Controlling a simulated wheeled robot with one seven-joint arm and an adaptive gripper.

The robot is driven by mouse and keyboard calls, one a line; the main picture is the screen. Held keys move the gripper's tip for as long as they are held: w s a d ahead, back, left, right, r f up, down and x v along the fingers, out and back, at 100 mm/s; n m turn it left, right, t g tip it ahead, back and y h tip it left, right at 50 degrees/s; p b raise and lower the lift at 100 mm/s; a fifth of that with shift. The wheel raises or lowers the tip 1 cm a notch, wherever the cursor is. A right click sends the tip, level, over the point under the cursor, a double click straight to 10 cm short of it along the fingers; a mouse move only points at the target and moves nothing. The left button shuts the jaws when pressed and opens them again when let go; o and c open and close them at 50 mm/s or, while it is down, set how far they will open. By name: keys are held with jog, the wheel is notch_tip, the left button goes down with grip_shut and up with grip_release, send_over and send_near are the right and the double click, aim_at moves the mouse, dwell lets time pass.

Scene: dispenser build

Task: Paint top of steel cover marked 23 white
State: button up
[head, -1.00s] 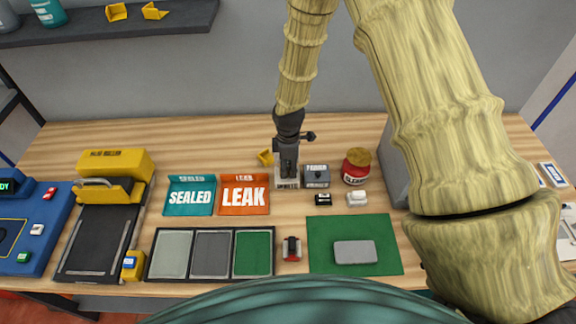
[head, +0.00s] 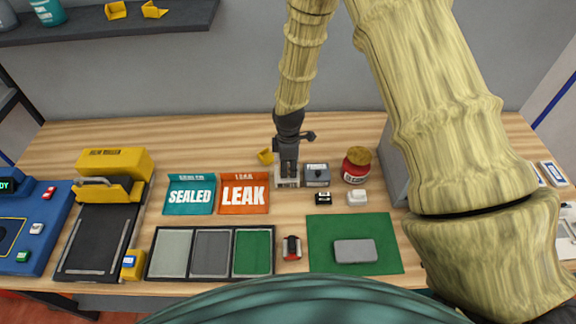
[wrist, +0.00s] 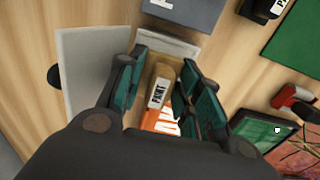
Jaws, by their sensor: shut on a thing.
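A grey slab (head: 355,251), perhaps the steel cover, lies flat on the green mat (head: 315,262); no number can be read on it. My gripper (head: 289,172) points down at the pale box marked white (head: 287,184) at the back of the bench. In the wrist view my gripper (wrist: 165,95) is shut on a tan handle with a PAINT label (wrist: 158,92), likely a paint brush. Its lower end is hidden. The pale box also shows beyond the fingers in the wrist view (wrist: 167,45).
A grey box (head: 317,176) and a red jar (head: 356,170) stand close right of my gripper. SEALED (head: 190,210) and LEAK (head: 244,209) trays lie to its left. A dark tray (head: 192,277) with coloured pads and a small red-black item (head: 291,248) sit in front.

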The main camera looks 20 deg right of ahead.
jog(key=shift+f, duration=0.25)
dwell(0.3)
dwell(0.4)
jog(key=o, duration=1)
jog(key=shift+c, duration=0.2)
jog(key=shift+o, duration=0.4)
jog(key=shift+o, duration=1.4)
jog(key=shift+r, duration=0.1)
jog(key=shift+w, duration=0.1)
jog(key=shift+r, duration=0.15)
jog(key=shift+o, duration=0.8)
jog(key=shift+r+p, duration=0.6)
jog(key=shift+r, duration=0.3)
jog(key=shift+r+p, duration=1.7)
jog(key=shift+r, duration=0.95)
